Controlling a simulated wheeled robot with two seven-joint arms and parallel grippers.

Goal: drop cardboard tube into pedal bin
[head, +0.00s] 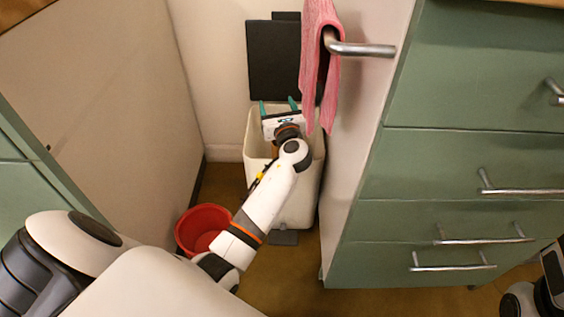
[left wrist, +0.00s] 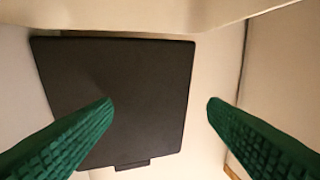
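The pedal bin (head: 300,190) is cream-white and stands in the gap between the cabinets. Its black lid (head: 272,60) is raised against the wall; the dark panel in the left wrist view (left wrist: 120,80) looks like this lid. My left gripper (head: 279,104) is over the bin's opening, its green fingers pointing toward the back. The fingers are wide apart and nothing is between them in the left wrist view (left wrist: 160,108). I cannot clearly make out the cardboard tube; a small brown patch shows beside my wrist at the bin mouth. My right gripper's fingers are not seen.
A red bucket (head: 203,226) stands on the floor left of the bin. A pink cloth (head: 318,65) hangs from a metal rail (head: 365,49) beside the bin. Green drawers (head: 450,170) with bar handles close in the right; a beige panel (head: 110,110) borders the left.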

